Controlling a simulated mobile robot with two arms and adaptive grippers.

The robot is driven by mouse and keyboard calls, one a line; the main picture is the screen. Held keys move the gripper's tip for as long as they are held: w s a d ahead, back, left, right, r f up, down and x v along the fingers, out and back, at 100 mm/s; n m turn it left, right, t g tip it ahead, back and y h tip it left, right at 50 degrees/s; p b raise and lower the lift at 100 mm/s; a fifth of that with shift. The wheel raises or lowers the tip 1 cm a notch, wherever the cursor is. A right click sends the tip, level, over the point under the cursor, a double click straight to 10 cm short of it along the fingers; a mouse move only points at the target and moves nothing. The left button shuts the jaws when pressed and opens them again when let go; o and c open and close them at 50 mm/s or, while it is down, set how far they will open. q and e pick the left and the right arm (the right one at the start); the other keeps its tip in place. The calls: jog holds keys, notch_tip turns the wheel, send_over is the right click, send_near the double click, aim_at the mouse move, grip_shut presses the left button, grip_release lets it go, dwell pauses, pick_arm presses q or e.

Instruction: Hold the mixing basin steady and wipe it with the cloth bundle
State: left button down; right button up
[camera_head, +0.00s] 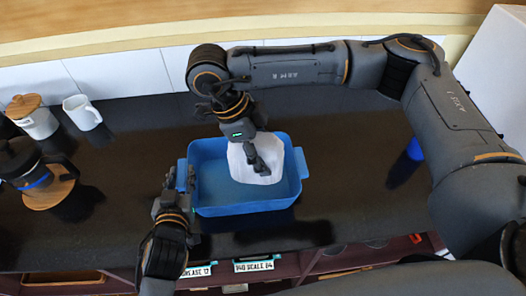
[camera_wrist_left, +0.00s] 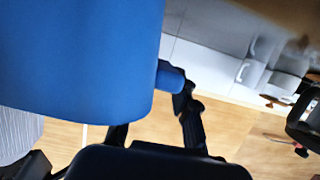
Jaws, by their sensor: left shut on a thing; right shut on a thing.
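The blue mixing basin (camera_head: 245,209) stands on the dark countertop, with a handle tab at each end. Its blue wall and one handle (camera_wrist_left: 170,77) fill the upper left of the left wrist view. My left gripper (camera_head: 181,183) is at the basin's left end and shut on its handle. The white cloth bundle (camera_head: 243,170) is inside the basin, toward the right half. My right gripper (camera_head: 260,168) reaches down from above and is shut on the cloth. The cloth partly hides the basin floor, so I cannot tell how firmly it presses there.
A white mug (camera_head: 82,112), a white canister with a wooden lid (camera_head: 32,118) and a dark pot on a wooden board (camera_head: 48,190) stand at the left. A blue object (camera_head: 414,150) is at the right, near my right arm. Dark countertop (camera_head: 330,195) is clear right of the basin.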

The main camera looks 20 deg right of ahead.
pick_arm(q)
jog(key=c, duration=1)
grip_release()
jog(key=shift+s, duration=0.1)
jog(key=v, duration=1.1)
jog(key=shift+s+a+r, duration=0.1)
jog(key=shift+s+r, duration=0.05)
jog(key=shift+s, duration=0.25)
